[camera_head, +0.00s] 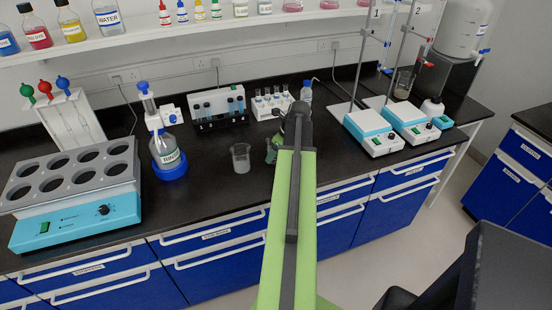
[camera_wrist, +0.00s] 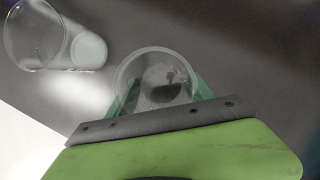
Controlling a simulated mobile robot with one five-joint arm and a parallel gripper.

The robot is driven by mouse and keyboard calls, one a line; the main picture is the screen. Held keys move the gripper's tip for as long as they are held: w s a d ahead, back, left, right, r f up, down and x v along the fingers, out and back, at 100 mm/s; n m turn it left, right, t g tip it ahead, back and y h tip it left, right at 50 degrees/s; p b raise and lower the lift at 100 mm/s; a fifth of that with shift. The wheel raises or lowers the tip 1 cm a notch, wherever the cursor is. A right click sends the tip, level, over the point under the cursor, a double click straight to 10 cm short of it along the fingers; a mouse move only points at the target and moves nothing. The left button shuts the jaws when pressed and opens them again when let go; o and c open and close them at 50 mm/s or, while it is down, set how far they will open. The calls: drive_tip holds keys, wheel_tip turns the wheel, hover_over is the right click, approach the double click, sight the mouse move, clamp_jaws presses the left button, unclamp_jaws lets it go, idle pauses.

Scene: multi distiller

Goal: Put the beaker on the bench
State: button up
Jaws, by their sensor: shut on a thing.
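My gripper (camera_head: 273,150) is over the front part of the black bench (camera_head: 205,205), its green fingers partly hidden by my arm. In the wrist view my gripper (camera_wrist: 160,95) is shut on a clear glass beaker (camera_wrist: 157,70), with a green finger on each side of it. The beaker's round mouth faces the camera. I cannot tell whether its base touches the bench. A second clear beaker (camera_head: 241,158) stands on the bench just left of my gripper. It also shows at the upper left of the wrist view (camera_wrist: 35,38), apart from the held one.
A round-bottom flask (camera_head: 165,150) on a blue stand and a water bath (camera_head: 75,190) stand to the left. A vial rack (camera_head: 272,104) and a bottle (camera_head: 306,92) stand behind. Blue-topped hotplates (camera_head: 372,132) with stands are on the right. The front bench strip left of the beakers is clear.

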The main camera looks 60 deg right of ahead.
drive_tip(key=shift+f, duration=0.2)
drive_tip(key=o, duration=1.4)
drive_tip(key=shift+r, duration=0.1)
drive_tip(key=shift+r, duration=0.1)
drive_tip(key=shift+r+p, duration=0.25)
drive_tip(key=shift+p, duration=0.15)
drive_tip(key=p+v, duration=1)
drive_tip(key=v, duration=0.1)
drive_tip(key=shift+s+r+p, duration=0.2)
drive_tip(key=shift+r+p, duration=0.1)
drive_tip(key=shift+p, duration=0.05)
